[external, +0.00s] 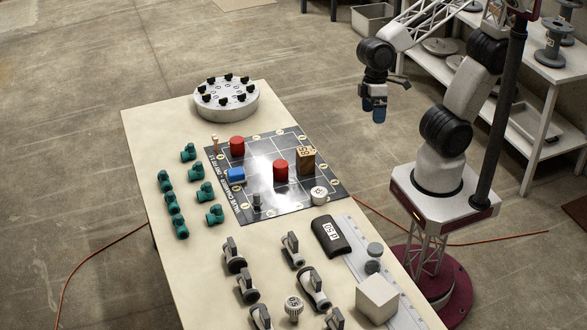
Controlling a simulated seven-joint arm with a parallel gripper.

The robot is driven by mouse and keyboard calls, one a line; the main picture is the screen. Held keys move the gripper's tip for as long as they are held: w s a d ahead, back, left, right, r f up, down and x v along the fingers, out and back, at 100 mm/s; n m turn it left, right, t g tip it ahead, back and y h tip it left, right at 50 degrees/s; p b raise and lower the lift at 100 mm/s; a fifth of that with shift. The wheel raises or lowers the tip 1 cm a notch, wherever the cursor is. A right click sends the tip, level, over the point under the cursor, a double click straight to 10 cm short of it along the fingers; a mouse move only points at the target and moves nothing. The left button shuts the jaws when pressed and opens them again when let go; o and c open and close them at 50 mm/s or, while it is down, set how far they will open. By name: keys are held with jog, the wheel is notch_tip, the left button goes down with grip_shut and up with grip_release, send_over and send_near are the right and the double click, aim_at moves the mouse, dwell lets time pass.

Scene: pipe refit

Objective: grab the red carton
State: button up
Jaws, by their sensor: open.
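No red box-shaped carton shows in the external view; the red things there are two short upright cylinders. One red cylinder (237,146) stands near the far left part of the dark gridded board (255,155). The other red cylinder (281,171) stands near the board's middle, beside a brown wooden block (306,160). My gripper (374,112), with blue fingertips, hangs to the right of the board, apart from everything on the table. It is open and I see nothing held in it.
A blue block (236,175) and a white disc (319,195) are also on the board. A round grey holder with black knobs (226,99) stands behind it. Teal fittings (195,173) lie to the left. Valves, a black case (331,236) and a white cube (377,298) fill the front.

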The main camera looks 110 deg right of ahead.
jog(key=w+a+f+m+g+y, duration=0.2)
jog(key=w+a+f+m+y, duration=0.15)
jog(key=w+a, duration=0.5)
jog(key=w+a+f+m+g+y, duration=0.2)
jog(key=w+a+f+m+y, duration=0.3)
jog(key=a, duration=0.6)
jog(key=m+y, duration=0.2)
jog(key=m, duration=0.3)
send_near(370, 282)
jog(key=w+x, duration=0.1)
jog(key=x, duration=0.3)
jog(key=shift+s+a+f+g, duration=0.1)
jog(key=shift+s+a+g, duration=0.2)
jog(key=shift+a+g, duration=0.1)
jog(key=shift+x, duration=1.25)
jog(key=shift+s, duration=0.1)
jog(key=shift+x, duration=2.6)
